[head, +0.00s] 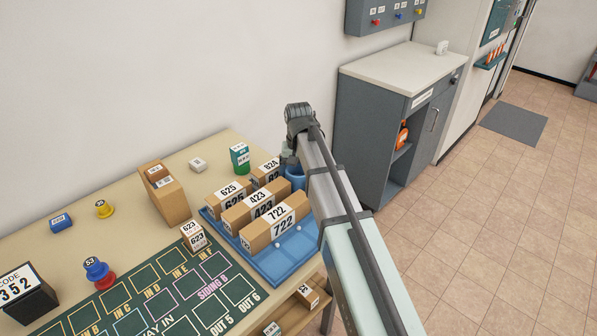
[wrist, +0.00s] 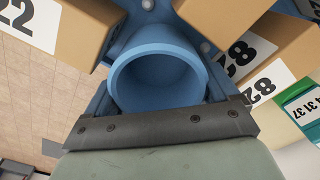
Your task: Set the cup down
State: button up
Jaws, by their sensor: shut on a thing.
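The blue cup (wrist: 157,85) shows its open mouth to the camera in the wrist view, among the cardboard boxes. In the head view the blue cup (head: 295,178) is partly hidden by my arm, at the back right edge of the blue tray (head: 285,262). My gripper (wrist: 160,120) is shut on the cup. The cup looks empty. In the head view my gripper's fingers are mostly hidden behind the arm. I cannot tell whether the cup's base touches the tray.
Several numbered boxes, including box 722 (head: 275,228), stand on the tray close to the cup. A green container (head: 240,158) and a large cardboard box (head: 166,192) stand behind and left. A grey cabinet (head: 385,130) stands right of the table. Bare tabletop (head: 130,205) lies at the left.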

jog(key=shift+f, duration=0.1)
jog(key=o, duration=0.8)
notch_tip(320, 180, up, 13)
jog(key=shift+r, duration=0.1)
dwell(0.4)
